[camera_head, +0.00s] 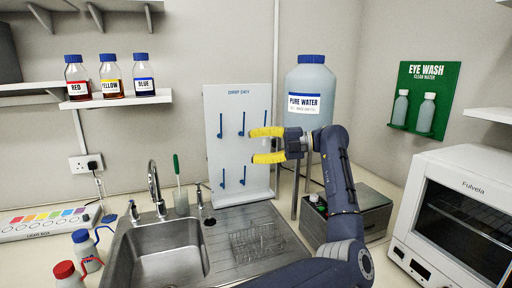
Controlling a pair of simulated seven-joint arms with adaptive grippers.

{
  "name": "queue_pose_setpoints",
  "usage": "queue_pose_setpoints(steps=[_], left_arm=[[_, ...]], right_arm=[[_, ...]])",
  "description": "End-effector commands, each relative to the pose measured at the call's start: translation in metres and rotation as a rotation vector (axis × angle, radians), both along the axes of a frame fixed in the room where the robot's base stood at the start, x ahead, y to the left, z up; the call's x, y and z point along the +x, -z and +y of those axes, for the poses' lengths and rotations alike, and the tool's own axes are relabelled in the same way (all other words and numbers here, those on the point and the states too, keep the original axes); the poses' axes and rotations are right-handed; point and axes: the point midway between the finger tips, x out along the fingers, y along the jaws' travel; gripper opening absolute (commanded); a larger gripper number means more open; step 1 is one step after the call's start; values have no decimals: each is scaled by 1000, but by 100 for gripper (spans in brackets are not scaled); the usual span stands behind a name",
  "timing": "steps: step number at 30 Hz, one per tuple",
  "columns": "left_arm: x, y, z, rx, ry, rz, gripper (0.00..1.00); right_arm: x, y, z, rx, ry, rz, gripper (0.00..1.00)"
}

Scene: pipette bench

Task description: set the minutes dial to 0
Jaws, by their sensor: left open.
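No dial marked minutes can be made out. A white oven (465,165) labelled Fulvela stands at the right, with a small dark display (420,269) low on its front; its right side is cut off by the frame. My left gripper (256,145) has yellow fingers spread apart and empty, in front of the white drying rack, away from oven and box. My right gripper is out of view.
A steel sink (170,255) with a tap and a wire basket (258,243) fills the front middle. The drying rack (237,110) and a pure water tank (308,85) stand behind. Wash bottles (84,244) stand at left; labelled bottles sit on a shelf (118,101).

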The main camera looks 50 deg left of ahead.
Motion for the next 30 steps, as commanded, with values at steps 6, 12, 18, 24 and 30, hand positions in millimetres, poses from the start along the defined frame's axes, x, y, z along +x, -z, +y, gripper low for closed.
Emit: queue_pose_setpoints(steps=[6, 12, 18, 24, 30], left_arm=[[0, -1, 0, -1, 0, -2, 47], [-4, -29, 3, -14, -4, -69, 38], [5, -43, 27, -194, 24, -212, 38], [58, -18, 25, -574, 179, -365, 38], [136, 7, -34, -1011, 449, -455, 38]], right_arm=[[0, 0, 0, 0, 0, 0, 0], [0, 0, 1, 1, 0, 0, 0], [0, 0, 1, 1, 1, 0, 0], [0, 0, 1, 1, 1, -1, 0], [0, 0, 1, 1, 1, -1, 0]])
